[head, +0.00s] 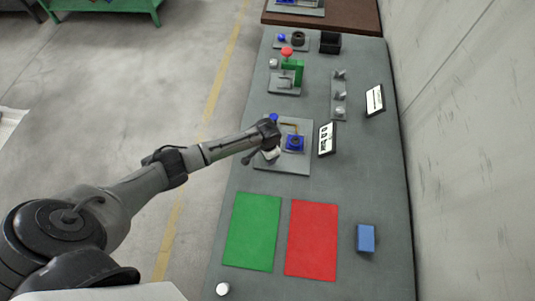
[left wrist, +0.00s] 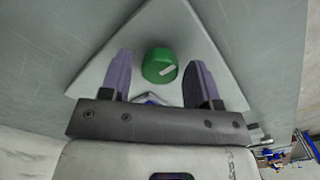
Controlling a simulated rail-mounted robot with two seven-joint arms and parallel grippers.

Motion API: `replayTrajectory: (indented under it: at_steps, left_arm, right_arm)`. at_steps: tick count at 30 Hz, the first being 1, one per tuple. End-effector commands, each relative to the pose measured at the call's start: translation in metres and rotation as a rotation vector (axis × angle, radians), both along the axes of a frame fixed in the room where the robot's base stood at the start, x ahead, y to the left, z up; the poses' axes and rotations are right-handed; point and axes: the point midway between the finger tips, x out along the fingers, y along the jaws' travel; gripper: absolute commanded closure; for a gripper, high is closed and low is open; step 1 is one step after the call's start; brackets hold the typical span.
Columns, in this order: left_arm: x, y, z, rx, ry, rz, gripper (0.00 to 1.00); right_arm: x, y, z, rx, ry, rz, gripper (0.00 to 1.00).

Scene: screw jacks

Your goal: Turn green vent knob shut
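The green vent knob (left wrist: 159,65) is round, with a short white mark on its top, and shows in the left wrist view on a pale grey plate (left wrist: 100,75). My left gripper (left wrist: 159,59) is open, with one finger on each side of the knob and visible gaps on both sides. I cannot tell how deep the fingers reach. In the head view my left gripper (head: 270,148) is over the left side of the grey base plate (head: 285,165) of a blue screw jack (head: 294,143), and the knob is hidden. My right gripper is in neither view.
A blue ball (head: 273,117) and brass-coloured bar are by the jack. A white display (head: 327,139) stands right of it. Green (head: 252,231) and red (head: 312,240) mats and a blue block (head: 365,238) lie nearer.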

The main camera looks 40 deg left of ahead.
Motion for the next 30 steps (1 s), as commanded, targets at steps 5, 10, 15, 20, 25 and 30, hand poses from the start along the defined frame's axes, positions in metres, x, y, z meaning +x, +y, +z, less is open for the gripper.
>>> replayTrajectory:
  at_steps: [5, 10, 15, 20, 25, 30]
  left_arm:
    - [0.000, 0.000, 0.000, 0.000, 0.000, 0.000, 0.61]
    - [0.000, 0.000, 0.000, 0.000, 0.000, 0.000, 0.77]
    - [0.000, 0.000, 0.000, 0.000, 0.000, -0.001, 0.86]
    - [0.000, 0.000, 0.001, 0.000, 0.000, -0.025, 0.86]
    - [0.000, 0.000, 0.002, 0.000, 0.001, -0.108, 0.86]
    - [0.000, 0.000, 0.002, 0.001, 0.002, -0.248, 0.86]
  right_arm:
    - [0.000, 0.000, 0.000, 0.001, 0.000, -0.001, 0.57]
    - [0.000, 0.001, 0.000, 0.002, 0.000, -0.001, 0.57]
    - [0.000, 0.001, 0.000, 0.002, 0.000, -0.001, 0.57]
    - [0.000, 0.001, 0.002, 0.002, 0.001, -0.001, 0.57]
    - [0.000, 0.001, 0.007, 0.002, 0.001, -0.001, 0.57]
    - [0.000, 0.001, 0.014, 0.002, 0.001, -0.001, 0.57]
